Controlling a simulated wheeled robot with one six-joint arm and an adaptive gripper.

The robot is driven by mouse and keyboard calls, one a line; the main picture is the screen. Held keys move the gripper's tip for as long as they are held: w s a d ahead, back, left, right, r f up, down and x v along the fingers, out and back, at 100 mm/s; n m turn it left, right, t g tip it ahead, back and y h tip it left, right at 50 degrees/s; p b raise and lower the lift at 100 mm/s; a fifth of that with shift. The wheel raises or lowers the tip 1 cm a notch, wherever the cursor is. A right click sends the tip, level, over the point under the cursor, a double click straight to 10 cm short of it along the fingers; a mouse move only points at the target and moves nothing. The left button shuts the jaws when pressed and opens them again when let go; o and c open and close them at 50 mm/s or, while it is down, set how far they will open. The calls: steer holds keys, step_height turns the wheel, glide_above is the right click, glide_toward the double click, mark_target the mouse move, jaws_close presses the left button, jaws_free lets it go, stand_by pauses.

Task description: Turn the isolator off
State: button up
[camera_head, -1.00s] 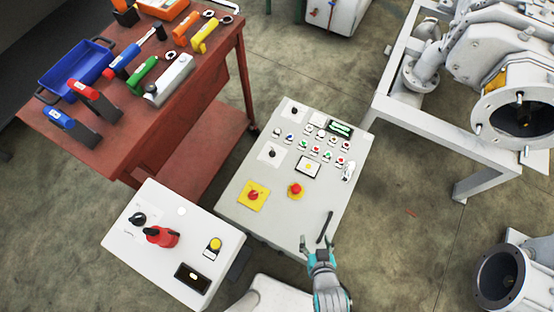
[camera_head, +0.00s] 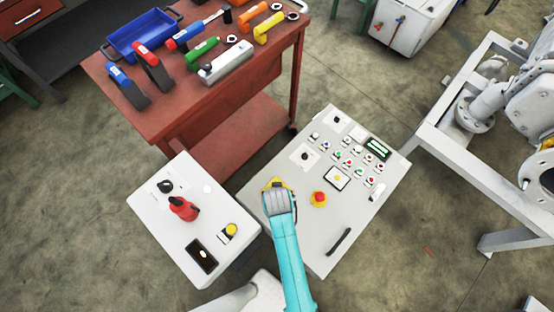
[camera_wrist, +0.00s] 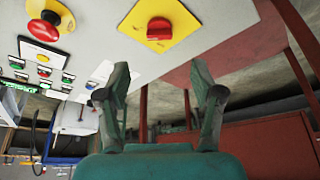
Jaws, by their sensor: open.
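A red rotary switch (camera_wrist: 159,28) sits on a yellow square plate (camera_wrist: 180,17) of the grey control panel. In the head view only the edge of that plate shows, and my gripper (camera_head: 277,190) hides the switch. In the wrist view my gripper (camera_wrist: 160,80) is open and empty, its two fingers apart just below the plate in the picture; I see no contact. A second red rotary handle (camera_head: 183,208) stands on the smaller white box at the left. The frames do not show which of the two is the isolator.
A red mushroom button (camera_head: 319,198) on a yellow base is close right of my gripper. Rows of small buttons (camera_head: 352,167) and a black handle (camera_head: 339,241) are on the panel. A tool-laden red table (camera_head: 180,115) stands behind. White machinery (camera_head: 470,160) is at the right.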

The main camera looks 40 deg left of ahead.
steer(key=x, duration=1)
